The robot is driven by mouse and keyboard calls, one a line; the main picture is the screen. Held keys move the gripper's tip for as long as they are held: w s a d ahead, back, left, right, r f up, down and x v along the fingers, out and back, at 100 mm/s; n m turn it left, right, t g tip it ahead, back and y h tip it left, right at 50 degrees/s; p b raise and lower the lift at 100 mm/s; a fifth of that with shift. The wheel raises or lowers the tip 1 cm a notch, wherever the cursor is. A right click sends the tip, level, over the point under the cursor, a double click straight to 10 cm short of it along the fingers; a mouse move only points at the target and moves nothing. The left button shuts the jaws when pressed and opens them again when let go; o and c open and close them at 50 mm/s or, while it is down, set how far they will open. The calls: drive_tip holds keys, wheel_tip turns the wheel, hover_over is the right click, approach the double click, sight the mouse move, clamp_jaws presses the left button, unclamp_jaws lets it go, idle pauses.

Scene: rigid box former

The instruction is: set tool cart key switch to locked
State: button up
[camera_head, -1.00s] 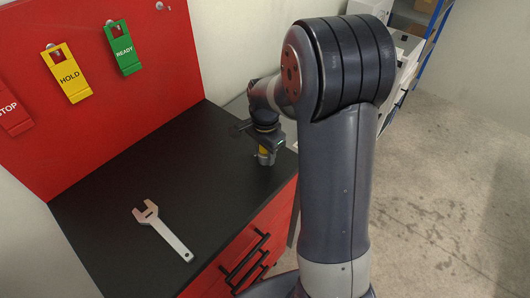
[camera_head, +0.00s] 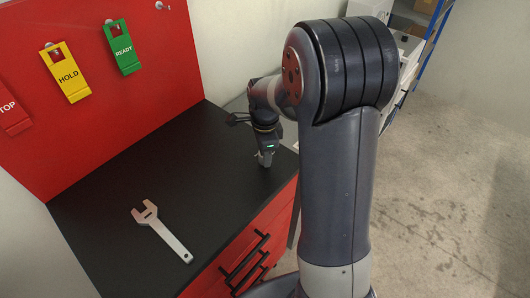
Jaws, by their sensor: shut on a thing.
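The red tool cart has a black top (camera_head: 215,140) and a red back panel (camera_head: 140,100). My gripper (camera_head: 265,157) points down at the right part of the cart top, near its right edge. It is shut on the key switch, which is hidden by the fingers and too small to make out. Whether the switch stands at locked cannot be read from this view.
A silver wrench (camera_head: 162,231) lies on the cart top at the front left. A yellow HOLD tag (camera_head: 66,73), a green READY tag (camera_head: 122,48) and a red STOP tag (camera_head: 10,115) hang on the panel. Drawers with black handles (camera_head: 247,258) face the front.

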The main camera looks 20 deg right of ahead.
drive_tip(key=shift+m, duration=1)
drive_tip(key=o, duration=1)
drive_tip(key=shift+r, duration=0.1)
wheel_tip(320, 180, up, 11)
drive_tip(key=shift+f+b, duration=0.15)
drive_tip(key=shift+b, duration=0.2)
drive_tip(key=shift+f, duration=0.1)
wheel_tip(320, 180, down, 11)
drive_tip(key=shift+r+p, duration=0.15)
drive_tip(key=shift+p, duration=0.15)
